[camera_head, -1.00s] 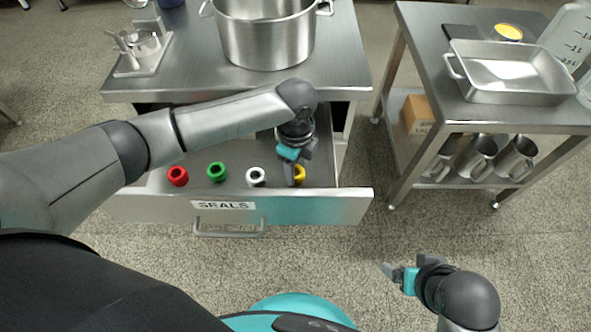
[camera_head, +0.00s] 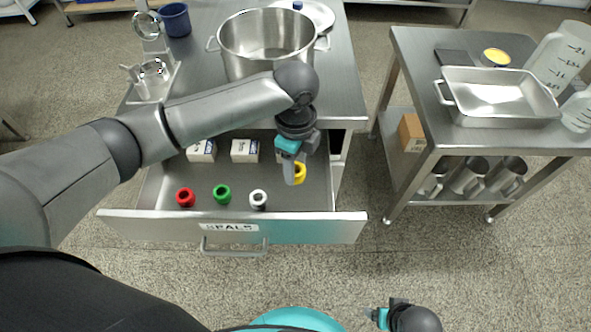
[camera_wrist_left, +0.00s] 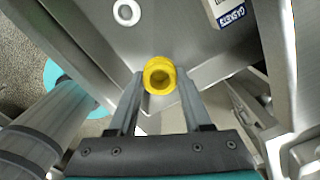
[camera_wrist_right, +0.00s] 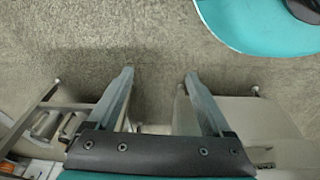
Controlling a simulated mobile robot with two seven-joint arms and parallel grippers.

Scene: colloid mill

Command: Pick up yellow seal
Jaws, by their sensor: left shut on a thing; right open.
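The yellow seal (camera_head: 299,173) is a small ring held by my left gripper (camera_head: 294,172) above the right part of the open drawer. In the left wrist view the yellow seal (camera_wrist_left: 160,76) sits between the fingertips of my left gripper (camera_wrist_left: 159,80), its hole facing the camera. The drawer (camera_head: 310,225) carries a SEALS label. My right gripper (camera_head: 372,314) is low at the bottom edge of the head view. In the right wrist view my right gripper (camera_wrist_right: 157,75) is open and empty above the floor.
Red (camera_head: 185,198), green (camera_head: 222,193) and white (camera_head: 258,199) seals stand in the drawer. White boxes (camera_head: 245,150) lie behind them. A steel pot (camera_head: 266,45) stands on the table above. A side table (camera_head: 440,125) at right holds a tray (camera_head: 495,112).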

